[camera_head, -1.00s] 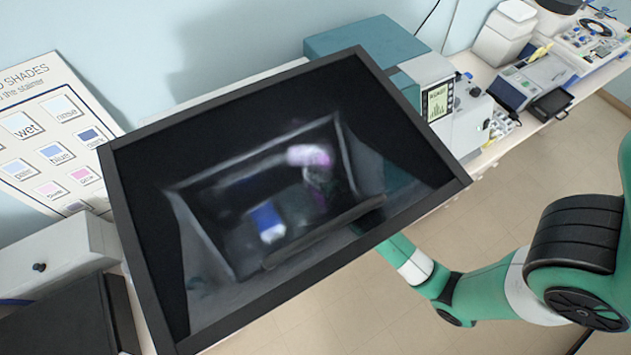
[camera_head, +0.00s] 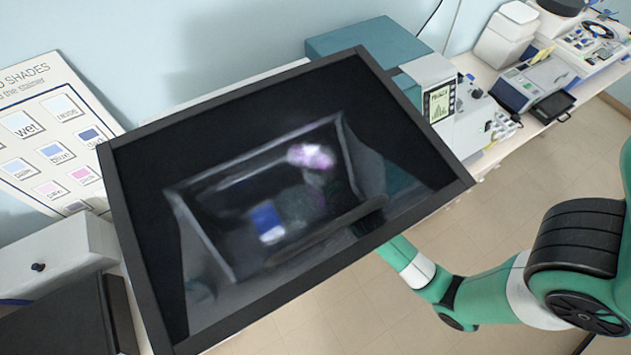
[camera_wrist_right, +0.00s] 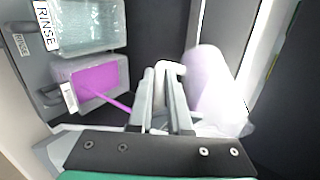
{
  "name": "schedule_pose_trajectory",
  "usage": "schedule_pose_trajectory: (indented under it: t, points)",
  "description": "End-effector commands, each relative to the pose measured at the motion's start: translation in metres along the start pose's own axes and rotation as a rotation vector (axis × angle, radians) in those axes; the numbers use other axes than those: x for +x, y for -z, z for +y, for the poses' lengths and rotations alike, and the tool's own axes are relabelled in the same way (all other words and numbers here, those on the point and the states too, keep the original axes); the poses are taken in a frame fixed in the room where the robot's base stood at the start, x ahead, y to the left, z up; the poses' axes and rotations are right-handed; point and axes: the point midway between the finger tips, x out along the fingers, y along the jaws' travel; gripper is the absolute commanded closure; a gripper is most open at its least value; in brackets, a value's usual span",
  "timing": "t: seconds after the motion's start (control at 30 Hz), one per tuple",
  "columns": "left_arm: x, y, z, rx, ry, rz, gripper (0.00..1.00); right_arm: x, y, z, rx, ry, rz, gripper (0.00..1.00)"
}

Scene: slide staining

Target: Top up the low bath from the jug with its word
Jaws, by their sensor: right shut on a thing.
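In the right wrist view my right gripper (camera_wrist_right: 168,72) is shut on the white handle of a pale, lilac-tinted jug (camera_wrist_right: 212,88), whose body is to the right of the fingers. The jug looks tilted; its mouth and any word on it cannot be read. To the left is a magenta bath (camera_wrist_right: 95,82) with a small white tag. Beyond it a clear bath (camera_wrist_right: 95,25) carries a RINSE label. A thin magenta streak runs between the magenta bath and the fingers. In the head view a blurred pinkish-white shape (camera_head: 312,156) shows through the dark pane. My left gripper is out of view.
A large dark framed pane (camera_head: 140,200) covers the work space in the head view. A shade chart (camera_head: 50,140) leans at the left. A grey instrument (camera_head: 440,95) with a screen stands right of the pane. Dark walls enclose the jug in the wrist view.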

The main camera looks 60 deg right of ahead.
Motion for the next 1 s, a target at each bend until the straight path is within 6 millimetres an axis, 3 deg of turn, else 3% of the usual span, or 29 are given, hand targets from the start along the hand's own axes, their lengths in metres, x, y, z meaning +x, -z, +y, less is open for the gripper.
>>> schedule_pose_trajectory:
  t: [0.5, 1.0]
  points:
    - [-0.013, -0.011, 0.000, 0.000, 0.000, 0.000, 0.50, 0.005, -0.001, 0.003, 0.026, 0.073, -0.024, 1.00]
    - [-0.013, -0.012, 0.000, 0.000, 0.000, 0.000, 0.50, 0.005, -0.001, 0.001, 0.028, 0.082, -0.028, 1.00]
